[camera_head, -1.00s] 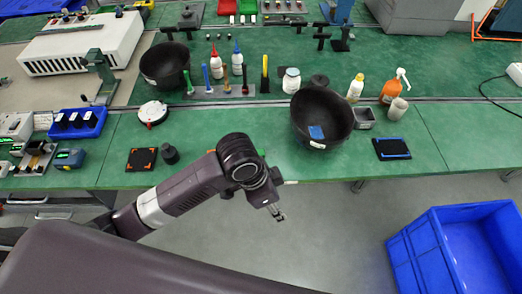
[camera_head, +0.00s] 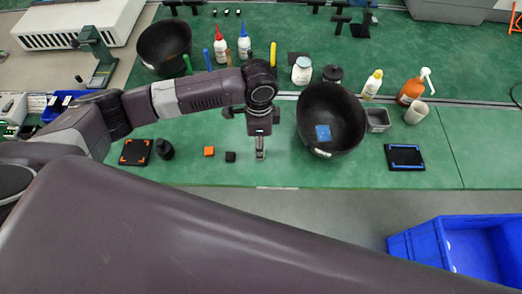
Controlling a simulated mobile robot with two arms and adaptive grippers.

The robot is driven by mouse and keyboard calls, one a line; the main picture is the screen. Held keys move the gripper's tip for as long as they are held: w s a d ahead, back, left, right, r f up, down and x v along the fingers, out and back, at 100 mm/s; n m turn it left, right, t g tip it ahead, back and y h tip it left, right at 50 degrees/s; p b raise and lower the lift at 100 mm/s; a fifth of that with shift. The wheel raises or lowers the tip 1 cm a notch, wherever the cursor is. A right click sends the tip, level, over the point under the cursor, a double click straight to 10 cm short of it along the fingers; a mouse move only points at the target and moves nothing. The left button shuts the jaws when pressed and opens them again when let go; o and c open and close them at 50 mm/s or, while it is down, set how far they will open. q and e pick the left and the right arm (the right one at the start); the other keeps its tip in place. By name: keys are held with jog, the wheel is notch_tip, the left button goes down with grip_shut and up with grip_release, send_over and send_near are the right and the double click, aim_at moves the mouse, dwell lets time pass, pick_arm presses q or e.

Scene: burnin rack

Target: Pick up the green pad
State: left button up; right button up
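I cannot make out a separate green pad; the bench top (camera_head: 330,176) is itself covered in green. My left gripper (camera_head: 260,156) points down over the front part of the bench, left of a large black bowl (camera_head: 345,112). Its fingers look close together, but whether they are open or shut, or hold anything, is unclear. The bowl has a blue piece (camera_head: 322,132) in it. A small orange block (camera_head: 208,151) and a small black block (camera_head: 230,156) lie left of the gripper. My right gripper is not in view.
A black square with orange corners (camera_head: 135,151) and a dark knob (camera_head: 164,149) lie front left. A blue-edged black square (camera_head: 404,157) lies front right. Bottles and another bowl (camera_head: 163,45) stand behind. A blue crate (camera_head: 425,240) is on the floor.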

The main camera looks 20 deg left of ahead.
pick_arm(q)
notch_tip(320, 180, down, 3)
jog(key=shift+w+p, duration=0.15)
jog(key=shift+p, duration=0.25)
jog(key=shift+f, duration=0.7)
jog(key=c, duration=0.8)
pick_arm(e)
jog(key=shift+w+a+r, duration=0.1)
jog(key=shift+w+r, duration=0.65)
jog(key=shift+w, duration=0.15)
